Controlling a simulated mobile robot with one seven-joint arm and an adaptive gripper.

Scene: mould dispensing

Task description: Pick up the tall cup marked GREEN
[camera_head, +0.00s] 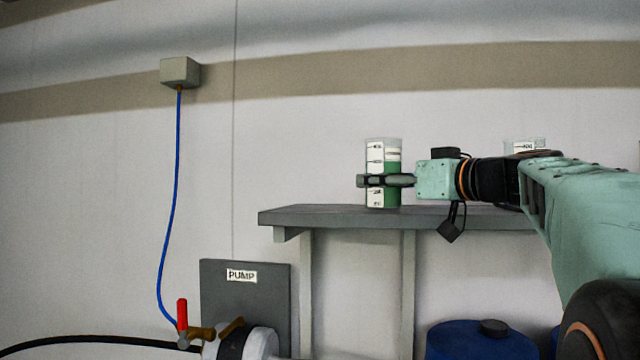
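A tall clear cup (376,194) with a white scale strip and a green side stands upright at the shelf, its base appearing to rest on the shelf top. No word GREEN can be read on it. My gripper (386,181) reaches in level from the right, at the cup's middle height. One finger crosses in front of the cup, and the tips reach just past its left side. The far finger is mostly hidden, so I cannot tell whether the fingers press on the cup.
The grey shelf (330,217) has free room left of the cup. Another clear container (524,146) shows partly behind my arm. Below are a panel marked PUMP (243,300), a red-handled valve (182,314) and a blue drum (478,343). A blue cable (170,210) hangs from a wall box (180,72).

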